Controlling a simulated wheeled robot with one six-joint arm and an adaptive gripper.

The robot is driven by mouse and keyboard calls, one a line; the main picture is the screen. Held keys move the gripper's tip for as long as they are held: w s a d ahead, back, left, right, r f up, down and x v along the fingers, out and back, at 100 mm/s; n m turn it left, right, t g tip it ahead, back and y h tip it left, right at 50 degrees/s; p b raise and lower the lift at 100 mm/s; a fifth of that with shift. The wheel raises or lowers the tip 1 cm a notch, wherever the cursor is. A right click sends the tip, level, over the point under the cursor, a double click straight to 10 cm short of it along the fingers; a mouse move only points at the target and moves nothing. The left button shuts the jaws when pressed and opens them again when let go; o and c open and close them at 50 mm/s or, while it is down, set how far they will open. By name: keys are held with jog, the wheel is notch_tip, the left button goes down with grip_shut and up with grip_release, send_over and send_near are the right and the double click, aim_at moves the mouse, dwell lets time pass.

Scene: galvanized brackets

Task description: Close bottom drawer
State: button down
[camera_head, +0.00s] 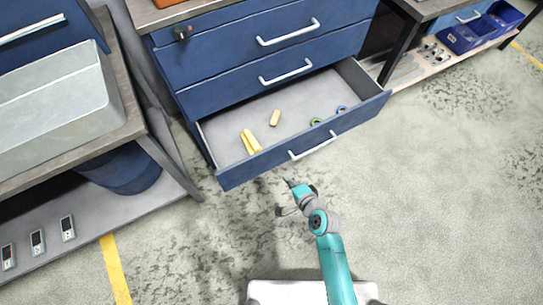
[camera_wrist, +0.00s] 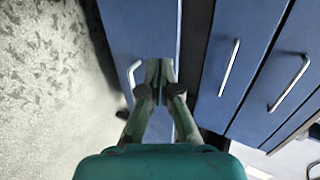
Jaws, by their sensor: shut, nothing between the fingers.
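The bottom drawer (camera_head: 352,119) of the blue cabinet is pulled out, with its white handle (camera_head: 314,147) on the front. Inside lie a yellow item (camera_head: 250,141), a small tan block (camera_head: 275,117) and two small rings, one green (camera_head: 316,121) and one blue (camera_head: 341,109). My gripper (camera_head: 288,182) is shut and empty, just in front of the drawer front, below and left of the handle. In the wrist view my gripper (camera_wrist: 159,64) points at the blue drawer front (camera_wrist: 143,30), with the handle (camera_wrist: 133,76) just left of the fingers. I cannot tell whether it touches the front.
The two drawers above, the upper (camera_head: 235,50) and the middle (camera_head: 240,84), are shut. A workbench with a grey bin (camera_head: 60,105) stands at left, and another bench with blue bins (camera_head: 462,38) at the back right. The floor (camera_head: 430,200) at right is clear.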

send_near(268, 153)
notch_tip(268, 153, down, 3)
jog(key=w+a, duration=0.1)
jog(key=w, duration=0.1)
jog(key=shift+w+a+f, duration=0.1)
jog(key=shift+w+a, duration=0.3)
jog(key=shift+w, duration=0.2)
jog(key=shift+w+a, duration=0.35)
jog(key=shift+w, duration=0.2)
jog(key=shift+w+a, duration=0.2)
jog(key=shift+w, duration=0.15)
